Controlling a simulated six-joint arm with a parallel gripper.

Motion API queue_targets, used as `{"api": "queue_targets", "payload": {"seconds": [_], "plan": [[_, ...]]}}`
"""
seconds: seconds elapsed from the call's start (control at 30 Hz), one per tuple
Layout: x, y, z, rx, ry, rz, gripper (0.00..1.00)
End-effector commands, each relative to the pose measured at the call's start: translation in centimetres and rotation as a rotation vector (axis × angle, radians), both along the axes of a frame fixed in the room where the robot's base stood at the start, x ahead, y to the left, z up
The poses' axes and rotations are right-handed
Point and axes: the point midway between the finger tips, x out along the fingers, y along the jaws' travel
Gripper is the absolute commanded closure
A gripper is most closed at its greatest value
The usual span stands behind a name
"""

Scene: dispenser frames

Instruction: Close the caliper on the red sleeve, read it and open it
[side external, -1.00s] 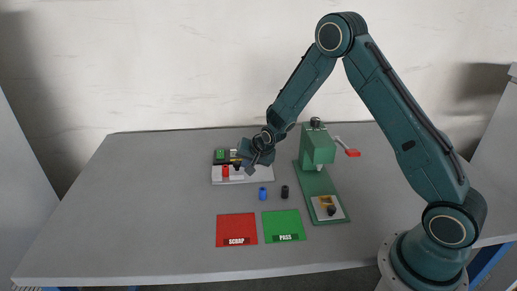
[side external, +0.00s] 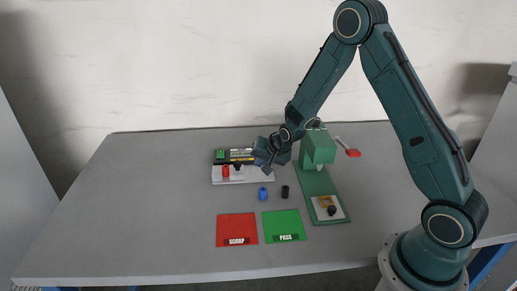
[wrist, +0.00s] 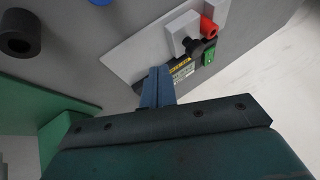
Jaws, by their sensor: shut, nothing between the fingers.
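The caliper stand (side external: 245,179) is a pale plate at the back of the table, with a black and yellow label strip. The red sleeve (side external: 226,171) stands upright on it, near the left end. In the wrist view the red sleeve (wrist: 208,27) is right beside a grey jaw block (wrist: 180,32) with a black knob (wrist: 197,48); I cannot tell whether they touch. A small green display (wrist: 208,57) sits by the label, its reading too small to make out. My gripper (wrist: 160,72) is shut and empty, apart from the knob, over the stand's right end (side external: 263,171).
A green press (side external: 319,150) with a red-tipped lever stands close right of my gripper. A blue sleeve (side external: 263,194) and a black sleeve (side external: 285,191) stand in front. The red SCRAP mat (side external: 236,228) and green PASS mat (side external: 284,223) lie nearer. The table's left is clear.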

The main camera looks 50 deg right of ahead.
Motion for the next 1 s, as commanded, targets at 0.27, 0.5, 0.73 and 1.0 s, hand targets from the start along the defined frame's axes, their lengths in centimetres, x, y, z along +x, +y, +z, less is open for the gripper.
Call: {"api": "queue_targets", "payload": {"seconds": [0.27, 0.5, 0.73, 1.0], "plan": [[-2.1, 0.2, 2.8, -0.002, 0.001, -0.001, 1.00], [-3.8, 0.5, 4.9, -0.001, 0.001, -0.002, 1.00], [-4.7, 0.6, 6.2, -0.001, 0.002, -0.002, 1.00], [-5.1, 0.7, 6.6, -0.001, 0.004, -0.002, 1.00]]}}
